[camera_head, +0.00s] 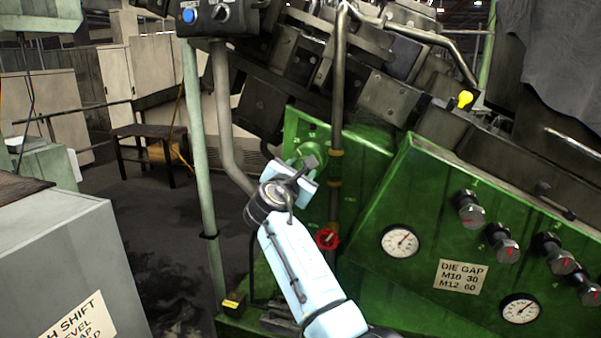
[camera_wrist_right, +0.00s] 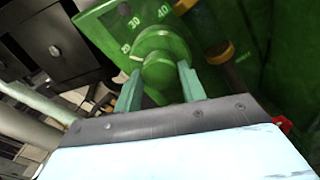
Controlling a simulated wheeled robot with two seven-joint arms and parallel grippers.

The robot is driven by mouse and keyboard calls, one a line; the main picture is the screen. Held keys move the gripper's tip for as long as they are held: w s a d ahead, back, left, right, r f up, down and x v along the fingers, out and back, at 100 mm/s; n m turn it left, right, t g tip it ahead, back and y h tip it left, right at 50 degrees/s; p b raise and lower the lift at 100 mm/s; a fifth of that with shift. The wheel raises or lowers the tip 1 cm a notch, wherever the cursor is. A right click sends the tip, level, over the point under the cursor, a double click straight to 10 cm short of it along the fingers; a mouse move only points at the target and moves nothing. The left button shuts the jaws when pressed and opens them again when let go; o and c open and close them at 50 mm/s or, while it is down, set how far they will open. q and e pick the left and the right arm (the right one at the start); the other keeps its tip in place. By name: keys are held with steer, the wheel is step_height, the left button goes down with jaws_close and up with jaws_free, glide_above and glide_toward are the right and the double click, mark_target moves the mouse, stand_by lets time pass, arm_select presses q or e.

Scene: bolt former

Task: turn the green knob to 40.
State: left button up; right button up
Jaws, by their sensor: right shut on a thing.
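The green knob (camera_wrist_right: 158,50) sits on a green panel with a numbered scale, and the right wrist view shows 40 on the scale at the top. A pale mark on the knob's left edge lies near a number that looks like 20. My right gripper (camera_wrist_right: 160,88) is shut on the knob, with one finger on each side. In the head view the knob (camera_head: 311,150) is partly hidden behind my right gripper (camera_head: 305,172). My left gripper is not in view.
A red valve handle (camera_head: 327,239) and a vertical pipe (camera_head: 336,110) are close to my right gripper. Gauges (camera_head: 399,241) and several grey knobs (camera_head: 469,209) are on the green panel at right. A pale green post (camera_head: 200,150) stands to the left.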

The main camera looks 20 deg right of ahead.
steer(key=shift+f+m+b, duration=0.1)
steer(key=shift+m+b, duration=3.85)
steer(key=shift+m, duration=3.75)
steer(key=o, duration=1)
steer(key=shift+c, duration=0.2)
